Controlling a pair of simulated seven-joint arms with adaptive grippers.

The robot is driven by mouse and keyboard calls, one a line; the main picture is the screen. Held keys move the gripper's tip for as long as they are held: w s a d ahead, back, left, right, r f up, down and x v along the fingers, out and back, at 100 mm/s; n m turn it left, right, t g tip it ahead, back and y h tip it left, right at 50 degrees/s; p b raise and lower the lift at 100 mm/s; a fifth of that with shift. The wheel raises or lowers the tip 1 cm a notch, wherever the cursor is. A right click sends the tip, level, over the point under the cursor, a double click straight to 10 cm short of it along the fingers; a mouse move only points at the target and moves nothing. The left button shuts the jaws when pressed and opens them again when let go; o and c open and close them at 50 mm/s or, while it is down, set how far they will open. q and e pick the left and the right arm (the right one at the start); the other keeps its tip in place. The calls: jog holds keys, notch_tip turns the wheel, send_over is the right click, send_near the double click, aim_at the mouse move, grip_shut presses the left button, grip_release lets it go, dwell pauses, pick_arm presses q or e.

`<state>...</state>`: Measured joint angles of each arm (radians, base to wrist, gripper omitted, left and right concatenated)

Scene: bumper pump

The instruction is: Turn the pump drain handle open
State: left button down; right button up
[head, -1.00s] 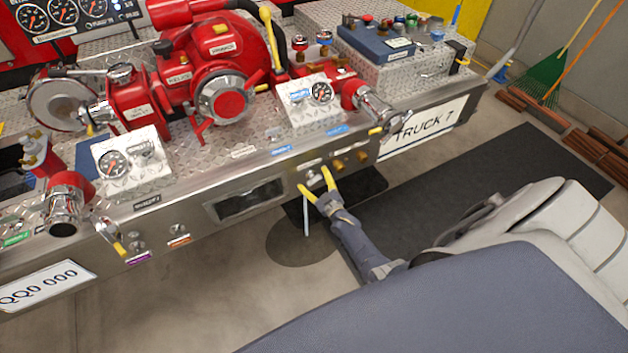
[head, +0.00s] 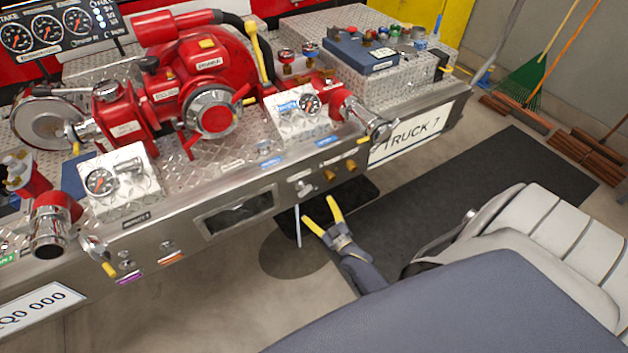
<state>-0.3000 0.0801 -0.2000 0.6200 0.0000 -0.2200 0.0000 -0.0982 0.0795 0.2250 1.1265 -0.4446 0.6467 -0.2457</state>
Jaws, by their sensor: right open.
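My right gripper (head: 320,210) is open and empty, its two yellow fingers pointing up toward the bumper's front panel. A small silver knob or handle (head: 305,188) sits on that panel above and left of the fingertips, apart from them. It looks like the pump drain handle, but its label is too small to read. A thin pale vertical streak (head: 298,226) hangs just below the panel under it; I cannot tell whether it is water or a rod. The red pump (head: 200,90) stands on the deck above. My left gripper is not in view.
A silver valve with a yellow-tipped lever (head: 101,257) juts out at the left. A dark mat (head: 490,185) covers the floor at right. The space before the panel is free.

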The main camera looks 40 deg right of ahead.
jog(key=shift+s, duration=0.75)
jog(key=s+a+f+m+g, duration=0.1)
jog(key=s+a+f+g, duration=0.15)
jog(key=s+f, duration=0.5)
jog(key=s+a+f+g, duration=0.2)
jog(key=s+f+g, duration=0.25)
jog(key=f, duration=0.55)
jog(key=s+a+f+m+g, duration=0.1)
jog(key=s+a+f+g, duration=0.15)
jog(key=s+f, duration=0.5)
jog(key=s+a+f+g, duration=0.1)
jog(key=s+f+g, duration=0.1)
jog(key=s, duration=0.7)
jog(key=s+a+f+n+g, duration=0.1)
jog(key=s+a+f+g, duration=0.1)
jog(key=s+f, duration=0.3)
jog(key=s+a+f+g+y, duration=0.1)
jog(key=s+a+f+g, duration=0.1)
jog(key=s, duration=1.1)
jog(key=shift+s+f+n+g, duration=0.35)
jog(key=shift+f+g, duration=0.2)
jog(key=shift+f, duration=0.2)
jog(key=shift+w, duration=0.1)
